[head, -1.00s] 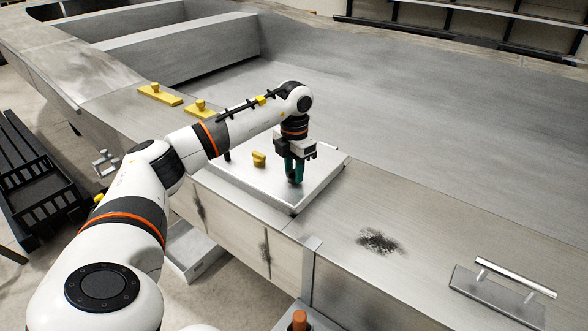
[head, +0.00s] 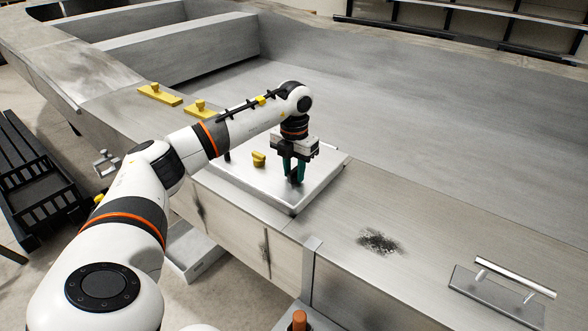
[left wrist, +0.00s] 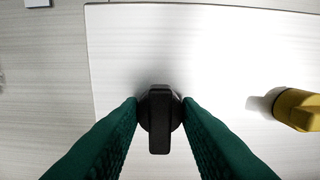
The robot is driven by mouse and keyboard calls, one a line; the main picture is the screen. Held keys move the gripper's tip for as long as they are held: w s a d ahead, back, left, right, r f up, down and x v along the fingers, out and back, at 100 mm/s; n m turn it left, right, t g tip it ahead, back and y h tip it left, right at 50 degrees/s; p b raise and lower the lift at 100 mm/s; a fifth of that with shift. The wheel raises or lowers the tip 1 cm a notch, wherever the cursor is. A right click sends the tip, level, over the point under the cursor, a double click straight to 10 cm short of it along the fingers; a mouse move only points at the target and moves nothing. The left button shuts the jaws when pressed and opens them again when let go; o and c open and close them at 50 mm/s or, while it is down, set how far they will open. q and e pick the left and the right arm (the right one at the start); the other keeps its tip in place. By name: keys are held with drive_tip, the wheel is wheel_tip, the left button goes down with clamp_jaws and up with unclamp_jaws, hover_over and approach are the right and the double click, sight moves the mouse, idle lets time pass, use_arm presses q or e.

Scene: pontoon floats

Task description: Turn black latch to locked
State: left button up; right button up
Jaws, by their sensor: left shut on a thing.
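The black latch (left wrist: 159,122) is a small round knob with a bar handle, on a pale metal plate (head: 284,201). In the left wrist view its bar runs up and down the picture, between the two green fingers. My left gripper (head: 296,178) points down at the plate and is shut on the black latch, one finger on each side of it. In the head view the latch is mostly hidden between the fingers. My right gripper is not in view.
A yellow latch (head: 259,159) stands on the same plate, left of my gripper. Two more yellow fittings (head: 160,94) (head: 200,108) sit on the deck behind. A metal handle (head: 515,277) is at the lower right, and a dark smudge (head: 379,241) marks the deck between.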

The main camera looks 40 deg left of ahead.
sight(295, 169)
use_arm(q)
drive_tip(key=o, duration=1)
drive_tip(key=shift+r, duration=0.1)
drive_tip(key=shift+r, duration=0.25)
wheel_tip(295, 169, up, 6)
drive_tip(key=b, duration=0.2)
drive_tip(key=shift+w+r+b, duration=0.1)
drive_tip(key=shift+r+b, duration=0.15)
drive_tip(key=shift+b, duration=0.1)
wheel_tip(295, 169, up, 5)
drive_tip(key=shift+p, duration=0.4)
drive_tip(key=shift+f, duration=0.1)
